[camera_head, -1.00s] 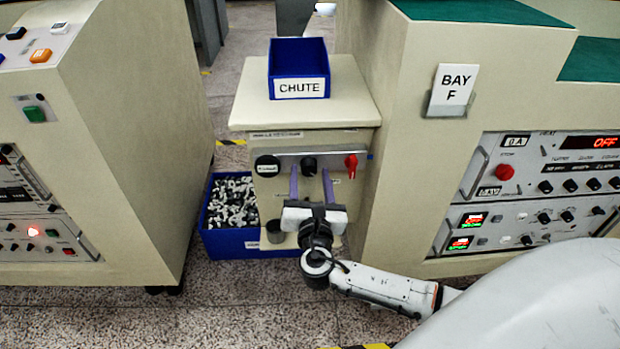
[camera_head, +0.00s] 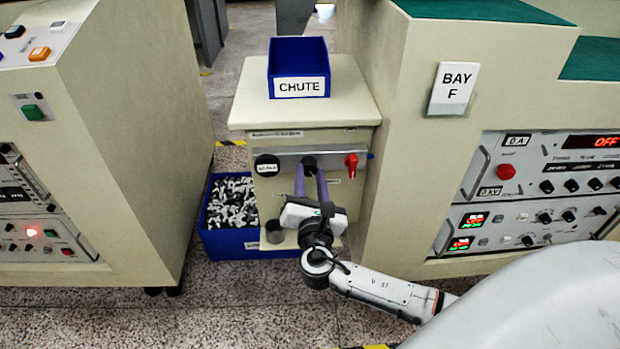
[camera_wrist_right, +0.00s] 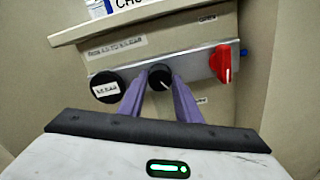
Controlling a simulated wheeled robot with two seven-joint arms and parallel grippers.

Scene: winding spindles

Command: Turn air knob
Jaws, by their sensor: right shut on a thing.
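The black knob (camera_head: 309,163) sits in the middle of the metal strip on the front of the beige cabinet. It also shows in the right wrist view (camera_wrist_right: 159,77), with a white pointer mark tilted down to the right. My right gripper (camera_head: 311,172) has its purple fingers shut on this knob, one on each side, and the hand is tilted. The fingers also show in the right wrist view (camera_wrist_right: 159,92). My left gripper is not in view.
A blue CHUTE bin (camera_head: 298,62) stands on the cabinet top (camera_head: 245,115). A blue crate (camera_head: 222,243) of metal parts is on the floor.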

